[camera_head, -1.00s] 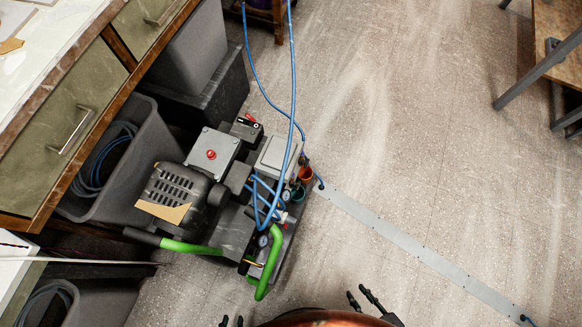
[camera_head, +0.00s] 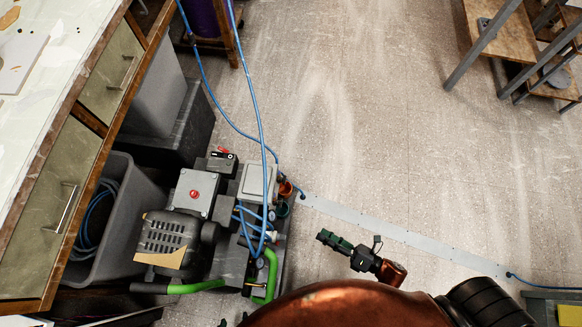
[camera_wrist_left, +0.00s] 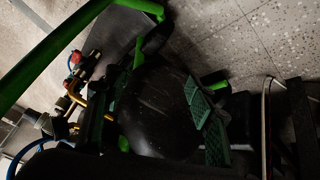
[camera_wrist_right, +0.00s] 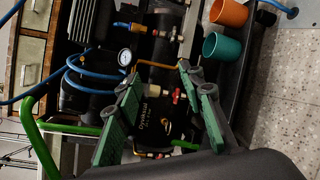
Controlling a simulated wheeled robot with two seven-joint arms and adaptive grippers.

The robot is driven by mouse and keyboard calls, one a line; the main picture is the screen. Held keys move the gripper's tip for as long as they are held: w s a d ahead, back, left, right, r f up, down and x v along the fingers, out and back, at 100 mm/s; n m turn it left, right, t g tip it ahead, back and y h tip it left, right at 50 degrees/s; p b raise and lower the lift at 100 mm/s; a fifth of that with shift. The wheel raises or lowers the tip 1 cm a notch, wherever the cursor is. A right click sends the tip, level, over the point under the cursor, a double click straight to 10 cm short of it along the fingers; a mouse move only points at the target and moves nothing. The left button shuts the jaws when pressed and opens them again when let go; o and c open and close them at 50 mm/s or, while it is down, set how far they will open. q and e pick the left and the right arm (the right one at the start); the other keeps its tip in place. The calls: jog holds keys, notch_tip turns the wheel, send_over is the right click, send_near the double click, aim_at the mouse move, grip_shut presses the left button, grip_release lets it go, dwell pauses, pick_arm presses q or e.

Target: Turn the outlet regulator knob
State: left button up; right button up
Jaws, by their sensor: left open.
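The compressor (camera_head: 205,235) stands on the floor at left in the head view, with a green handle (camera_head: 270,270) and blue hoses. In the right wrist view a round gauge (camera_wrist_right: 124,57), red-handled fittings (camera_wrist_right: 178,95) and brass pipework sit before its dark tank. I cannot tell which part is the outlet regulator knob. My right gripper (camera_head: 348,239) is open and empty, right of the compressor and apart from it. My left gripper (camera_wrist_left: 155,100) is open beside the dark tank; its tips barely show at the head view's bottom edge. A red-tipped fitting (camera_wrist_left: 76,58) is left of its fingers.
An orange cup (camera_wrist_right: 229,13) and a teal cup (camera_wrist_right: 222,47) sit on the compressor's edge. A workbench (camera_head: 60,150) and grey bins (camera_head: 120,215) stand at left. A floor strip (camera_head: 400,235) runs right. Wooden shelving (camera_head: 510,40) is upper right. Open floor lies in the middle.

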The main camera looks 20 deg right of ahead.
aim_at(281, 238)
pick_arm(q)
jog(key=shift+w+d+r+h, duration=0.15)
jog(key=shift+d+r, duration=0.4)
jog(key=shift+r, duration=0.05)
jog(key=shift+w+d+r+h, duration=0.15)
jog(key=shift+d+r, duration=0.35)
jog(key=shift+r, duration=0.05)
pick_arm(e)
jog(key=w+a+r+n+g+y, duration=0.1)
jog(key=w+a+n+y, duration=0.1)
jog(key=a+n, duration=0.4)
jog(key=w+a+r+n+g+y, duration=0.1)
jog(key=w+a+n+g+y, duration=0.1)
jog(key=a+n, duration=0.5)
jog(key=shift+w+r+n+y, duration=0.15)
jog(key=shift+w+n+y, duration=0.4)
jog(key=shift+n, duration=0.55)
jog(key=shift+s, duration=0.1)
jog(key=shift+c, duration=0.4)
grip_shut()
